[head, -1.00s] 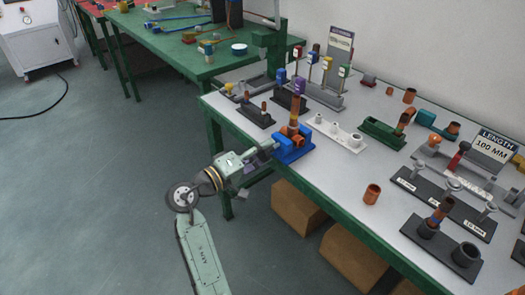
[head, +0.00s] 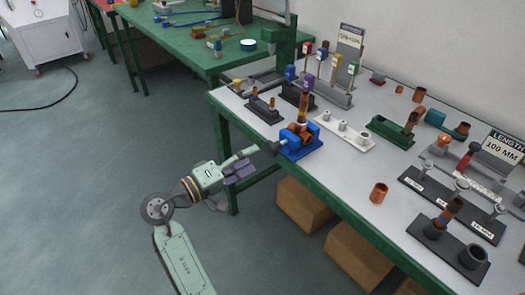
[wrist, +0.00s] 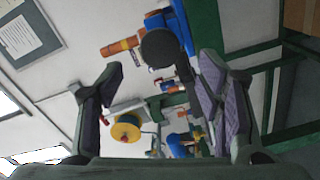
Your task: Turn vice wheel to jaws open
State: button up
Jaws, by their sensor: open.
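The blue vice (head: 300,143) stands at the near left edge of the white-topped bench and holds an upright copper pipe (head: 303,108). Its dark round wheel (wrist: 160,54) faces the wrist camera, with the blue vice body (wrist: 182,22) behind it. In the head view the wheel is small and dark at the vice's left side. My gripper (head: 252,160) is left of the vice, off the bench edge. Its fingers are spread and empty. In the wrist view my gripper (wrist: 159,72) has a finger on each side of the wheel's direction; contact is not visible.
The bench's green front edge (head: 345,208) runs below the vice. A white holder (head: 343,132) and a dark block with small pegs (head: 262,110) stand near it. Cardboard boxes (head: 304,204) sit under the bench. The floor left of my arm is clear.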

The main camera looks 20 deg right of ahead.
jog(key=shift+v, duration=2.2)
